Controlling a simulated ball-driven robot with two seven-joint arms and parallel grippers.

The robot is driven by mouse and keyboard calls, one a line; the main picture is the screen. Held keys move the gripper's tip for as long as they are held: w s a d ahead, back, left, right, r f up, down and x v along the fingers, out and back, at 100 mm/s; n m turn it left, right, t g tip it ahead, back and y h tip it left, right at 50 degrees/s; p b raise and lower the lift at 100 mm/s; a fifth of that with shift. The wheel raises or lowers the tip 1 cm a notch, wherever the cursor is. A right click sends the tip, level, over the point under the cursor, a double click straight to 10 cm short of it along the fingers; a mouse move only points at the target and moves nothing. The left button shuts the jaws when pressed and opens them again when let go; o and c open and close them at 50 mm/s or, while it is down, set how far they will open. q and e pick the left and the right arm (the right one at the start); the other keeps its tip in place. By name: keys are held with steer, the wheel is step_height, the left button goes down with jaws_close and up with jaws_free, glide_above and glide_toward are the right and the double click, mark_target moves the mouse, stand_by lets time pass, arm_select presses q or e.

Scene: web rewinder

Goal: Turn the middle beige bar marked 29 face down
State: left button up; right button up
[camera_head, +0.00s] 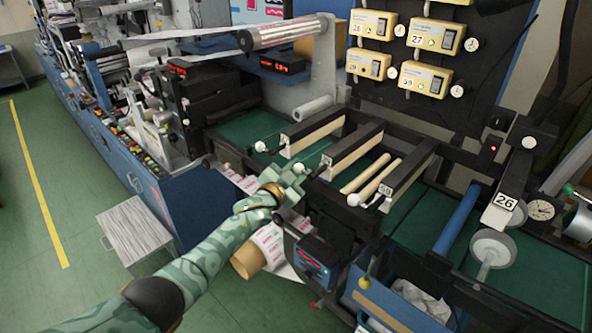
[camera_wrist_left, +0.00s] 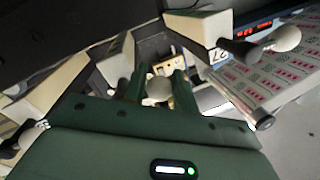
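The middle bar (camera_head: 356,153) lies in the rack between two similar bars. It has a beige face, a dark side and a white ball knob (camera_head: 327,160) at its near end. I cannot read its number. My left gripper (camera_head: 297,178) is just short of this knob. In the left wrist view, the knob (camera_wrist_left: 158,88) sits between the two green fingers (camera_wrist_left: 158,84), which stand apart. The middle bar (camera_wrist_left: 115,60) shows behind them. Whether the fingers touch the knob is unclear. My right gripper is in neither view.
The left bar (camera_head: 315,132) and right bar (camera_head: 412,165) flank it closely, each with a knob. In the left wrist view, the bar marked 27 (camera_wrist_left: 197,27) is on the right. Numbered switch boxes (camera_head: 425,79) hang above. A blue display box (camera_head: 313,262) stands below the gripper.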

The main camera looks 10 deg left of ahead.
arm_select(q)
steer(key=o, duration=0.4)
steer(key=shift+s+d, duration=0.1)
steer(key=shift+d, duration=0.3)
steer(key=shift+s+d+r, duration=0.1)
steer(key=shift+d, duration=0.05)
steer(key=shift+a, duration=0.25)
steer(key=shift+s+a+p, duration=0.25)
steer(key=shift+p, duration=0.05)
steer(key=p+v, duration=0.1)
steer(key=v, duration=0.4)
steer(key=shift+d+p, duration=0.15)
steer(key=shift+p, duration=0.2)
steer(key=v, duration=1)
steer(key=shift+s+b, duration=0.3)
steer(key=shift+s, duration=0.05)
